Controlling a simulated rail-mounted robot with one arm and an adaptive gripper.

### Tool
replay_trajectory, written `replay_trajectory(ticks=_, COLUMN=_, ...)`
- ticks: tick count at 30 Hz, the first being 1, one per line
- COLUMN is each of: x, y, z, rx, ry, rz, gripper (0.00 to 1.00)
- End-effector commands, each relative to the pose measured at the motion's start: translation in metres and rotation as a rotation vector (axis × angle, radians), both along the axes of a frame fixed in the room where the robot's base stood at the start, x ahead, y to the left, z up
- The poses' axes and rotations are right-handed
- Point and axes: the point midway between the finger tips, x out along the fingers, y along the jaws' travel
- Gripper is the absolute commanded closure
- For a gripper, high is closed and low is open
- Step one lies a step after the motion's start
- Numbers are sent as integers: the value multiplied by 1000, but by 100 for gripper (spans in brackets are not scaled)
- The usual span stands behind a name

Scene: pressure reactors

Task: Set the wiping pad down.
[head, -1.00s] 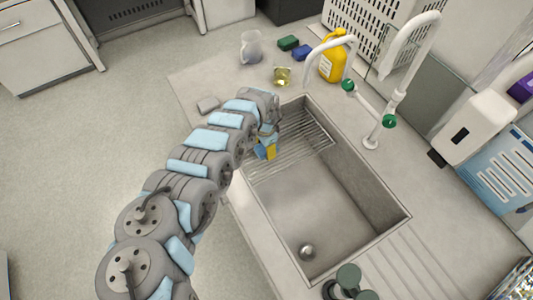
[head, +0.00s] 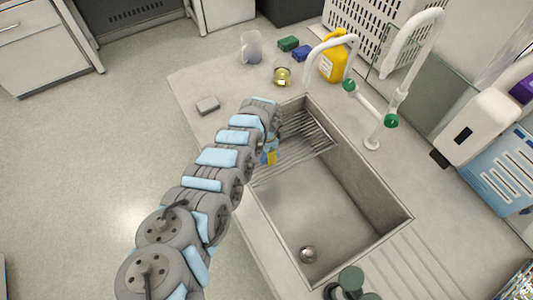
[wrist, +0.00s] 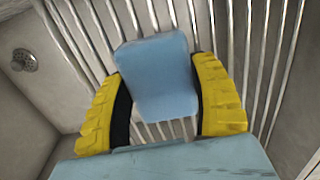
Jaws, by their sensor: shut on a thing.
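The light blue wiping pad (wrist: 155,75) is held between the two yellow fingers of my gripper (wrist: 160,95) in the wrist view. It is above the metal wire rack (wrist: 265,65); I cannot tell whether it touches the bars. In the head view my gripper (head: 269,156) is small and partly hidden by my arm, over the left side of the rack (head: 308,140) at the far end of the sink (head: 320,210). The pad is hard to make out there.
A grey block (head: 207,105) lies on the counter left of the sink. The white faucet (head: 390,90) is on the right. The near sink basin is empty.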

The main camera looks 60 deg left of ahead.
Motion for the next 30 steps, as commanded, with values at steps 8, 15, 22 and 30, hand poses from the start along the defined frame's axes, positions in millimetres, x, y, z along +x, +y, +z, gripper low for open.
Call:
replay_trajectory(ticks=8, x=0, y=0, z=-2, rx=0, ry=0, rz=0, gripper=11)
replay_trajectory(ticks=15, x=0, y=0, z=-1, rx=0, ry=0, rz=0, gripper=11)
replay_trajectory(ticks=22, x=0, y=3, z=21, rx=3, ry=-2, rz=0, gripper=11)
replay_trajectory(ticks=30, x=-1, y=2, z=54, rx=3, ry=0, rz=0, gripper=11)
